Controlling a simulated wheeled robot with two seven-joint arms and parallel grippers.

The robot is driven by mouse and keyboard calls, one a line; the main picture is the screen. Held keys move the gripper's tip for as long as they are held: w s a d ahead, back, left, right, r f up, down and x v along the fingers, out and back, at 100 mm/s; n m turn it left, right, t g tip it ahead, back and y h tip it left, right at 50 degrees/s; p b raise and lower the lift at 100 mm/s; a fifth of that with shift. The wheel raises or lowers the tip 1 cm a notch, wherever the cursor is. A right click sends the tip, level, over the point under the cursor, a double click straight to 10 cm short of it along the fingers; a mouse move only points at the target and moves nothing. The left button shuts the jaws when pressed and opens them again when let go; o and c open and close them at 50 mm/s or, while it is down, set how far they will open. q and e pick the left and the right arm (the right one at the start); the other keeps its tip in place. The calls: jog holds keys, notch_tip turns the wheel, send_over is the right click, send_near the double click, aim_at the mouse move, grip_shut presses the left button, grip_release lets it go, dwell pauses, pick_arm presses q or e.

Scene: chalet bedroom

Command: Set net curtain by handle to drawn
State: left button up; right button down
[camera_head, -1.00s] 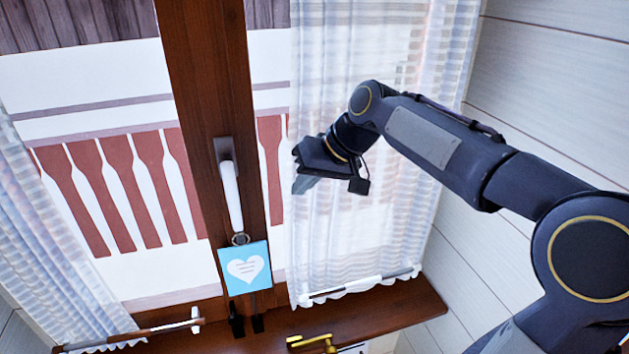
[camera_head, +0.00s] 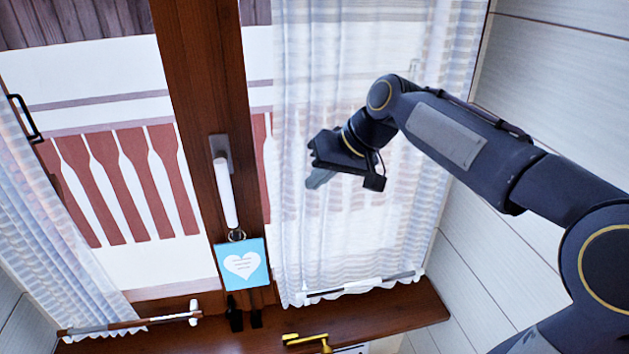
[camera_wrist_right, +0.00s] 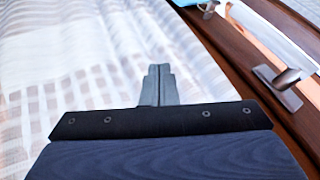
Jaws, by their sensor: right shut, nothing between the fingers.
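The net curtain hangs as two sheer white panels, with bare window between them. The right panel (camera_head: 345,240) reaches close to the brown window post (camera_head: 195,80); the left panel (camera_head: 60,245) covers only the window's left side. A black curtain handle (camera_head: 25,118) shows at the left panel's inner edge. My right gripper (camera_head: 317,181) is shut and empty in front of the right panel. In the wrist view its fingertips (camera_wrist_right: 158,75) are together, with the sheer cloth (camera_wrist_right: 75,70) behind. I cannot tell whether they touch the cloth. My left gripper is out of view.
A white window handle (camera_head: 227,193) stands on the post, with a blue heart card (camera_head: 243,265) below it. A brown sill (camera_head: 395,316) runs underneath, with a brass-coloured object (camera_head: 305,341) at its front. A pale plank wall (camera_head: 560,90) borders the right side.

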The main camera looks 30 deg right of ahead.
jog(key=v, duration=0.8)
jog(key=shift+s+a+r, duration=0.15)
jog(key=shift+a+r, duration=0.15)
jog(key=shift+r, duration=0.1)
